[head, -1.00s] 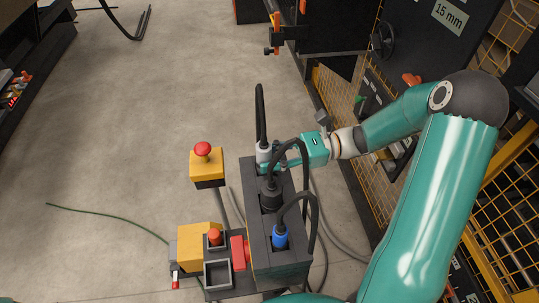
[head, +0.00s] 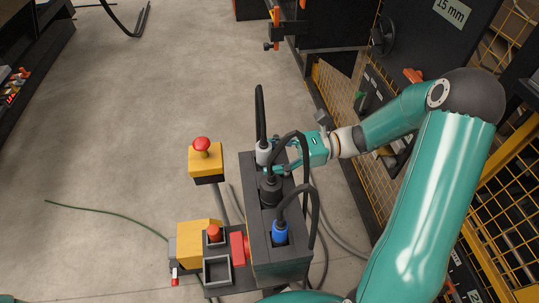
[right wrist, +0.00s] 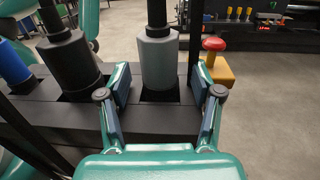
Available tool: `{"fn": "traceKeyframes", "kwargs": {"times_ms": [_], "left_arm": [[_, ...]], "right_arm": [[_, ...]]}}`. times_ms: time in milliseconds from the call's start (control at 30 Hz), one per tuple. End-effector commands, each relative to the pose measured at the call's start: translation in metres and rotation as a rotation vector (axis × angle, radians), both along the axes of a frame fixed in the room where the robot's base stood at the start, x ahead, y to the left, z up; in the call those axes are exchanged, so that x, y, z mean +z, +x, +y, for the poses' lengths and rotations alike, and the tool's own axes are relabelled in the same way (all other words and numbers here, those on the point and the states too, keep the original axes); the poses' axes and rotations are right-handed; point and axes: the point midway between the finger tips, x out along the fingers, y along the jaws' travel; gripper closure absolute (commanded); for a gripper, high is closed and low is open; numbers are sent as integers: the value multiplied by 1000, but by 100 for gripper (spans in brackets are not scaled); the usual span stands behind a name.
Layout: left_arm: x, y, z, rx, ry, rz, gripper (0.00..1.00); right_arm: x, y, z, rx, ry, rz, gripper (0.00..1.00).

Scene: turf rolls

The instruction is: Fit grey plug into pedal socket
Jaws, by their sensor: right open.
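The grey plug (right wrist: 158,62) stands upright in a slot of a dark holder box, with a black cable rising from its top. In the head view the grey plug (head: 263,152) is the farthest of three plugs. My right gripper (right wrist: 160,95) is open, with one finger on each side of the grey plug and the plug a little ahead of the fingertips. In the head view my right gripper (head: 290,158) reaches the box from the right. I cannot tell whether the fingers touch the plug. No pedal socket can be made out. My left gripper does not show.
A black plug (head: 270,190) and a blue plug (head: 281,232) stand in the same holder box (head: 262,262), their cables looping close to my right gripper. A red button on a yellow box (head: 205,162) stands to the left. The floor (head: 110,130) at left is mostly clear, with a green cable.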

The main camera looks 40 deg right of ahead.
Motion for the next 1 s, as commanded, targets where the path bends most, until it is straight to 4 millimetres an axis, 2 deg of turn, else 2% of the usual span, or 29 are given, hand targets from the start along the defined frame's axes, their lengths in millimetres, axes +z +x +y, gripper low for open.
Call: {"fn": "traceKeyframes", "kwargs": {"times_ms": [267, 467, 800, 1000], "left_arm": [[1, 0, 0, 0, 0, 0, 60], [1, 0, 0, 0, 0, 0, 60], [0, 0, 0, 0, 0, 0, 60], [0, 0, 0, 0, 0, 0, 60]], "right_arm": [[0, -2, -6, -1, -1, 0, 35], [-1, -12, -35, -5, -2, 0, 35], [-2, -36, -95, -3, -1, 0, 35], [-1, -43, -111, -1, -1, 1, 35]]}}
